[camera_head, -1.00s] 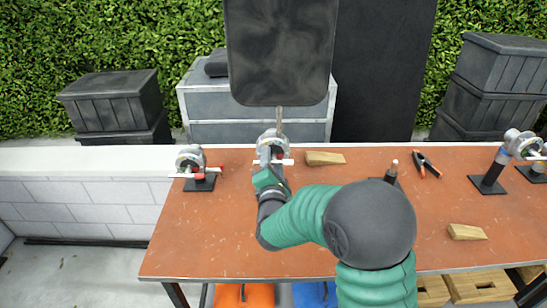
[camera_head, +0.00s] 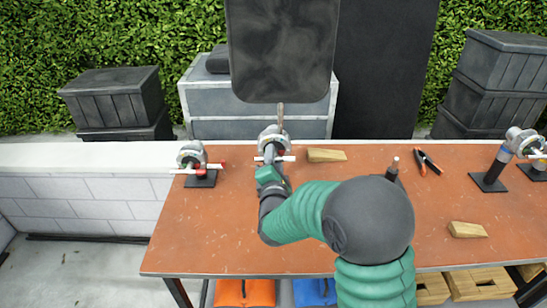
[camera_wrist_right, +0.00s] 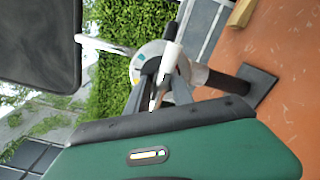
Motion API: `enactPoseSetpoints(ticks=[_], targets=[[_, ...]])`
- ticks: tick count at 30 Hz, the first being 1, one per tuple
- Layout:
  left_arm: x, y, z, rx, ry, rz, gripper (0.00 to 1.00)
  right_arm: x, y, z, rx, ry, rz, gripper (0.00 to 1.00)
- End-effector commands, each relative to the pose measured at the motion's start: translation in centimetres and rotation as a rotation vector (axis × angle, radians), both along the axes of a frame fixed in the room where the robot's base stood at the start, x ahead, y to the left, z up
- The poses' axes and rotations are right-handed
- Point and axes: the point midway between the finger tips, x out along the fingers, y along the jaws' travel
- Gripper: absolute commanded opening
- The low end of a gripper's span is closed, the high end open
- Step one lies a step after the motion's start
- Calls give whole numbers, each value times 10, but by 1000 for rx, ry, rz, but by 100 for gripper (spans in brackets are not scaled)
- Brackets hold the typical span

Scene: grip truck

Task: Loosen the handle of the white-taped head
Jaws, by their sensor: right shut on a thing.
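The grip head (camera_head: 272,140) with a white handle bar (camera_head: 284,158) stands at the table's back edge, left of centre, with a dark flag panel on a rod above it. My right gripper (camera_head: 270,166) reaches up to it from the front and is shut on the white handle. In the right wrist view, the grip head (camera_wrist_right: 152,62) shows its round disc with coloured marks, and the white handle (camera_wrist_right: 168,65) runs down between my fingers (camera_wrist_right: 163,95). The exact finger contact is small and partly hidden. My left gripper is not in view.
The flag panel (camera_head: 281,50) hangs above. Another grip head (camera_head: 192,154) with red-tipped handle stands at left. A wooden wedge (camera_head: 326,155) lies right of the gripped head. Orange-handled pliers (camera_head: 428,163) and more stands are farther right. The table's front left (camera_head: 205,235) is clear.

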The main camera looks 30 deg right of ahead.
Motion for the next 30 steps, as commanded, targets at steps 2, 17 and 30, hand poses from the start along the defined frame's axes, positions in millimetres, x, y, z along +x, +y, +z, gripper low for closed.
enactPoseSetpoints(ticks=[2,17,30], targets=[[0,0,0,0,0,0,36,-1,-1,-3,-1,8,-1,0],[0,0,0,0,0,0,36,-1,-1,-4,-2,11,-1,0],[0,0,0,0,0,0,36,-1,0,-4,0,11,-1,44]])
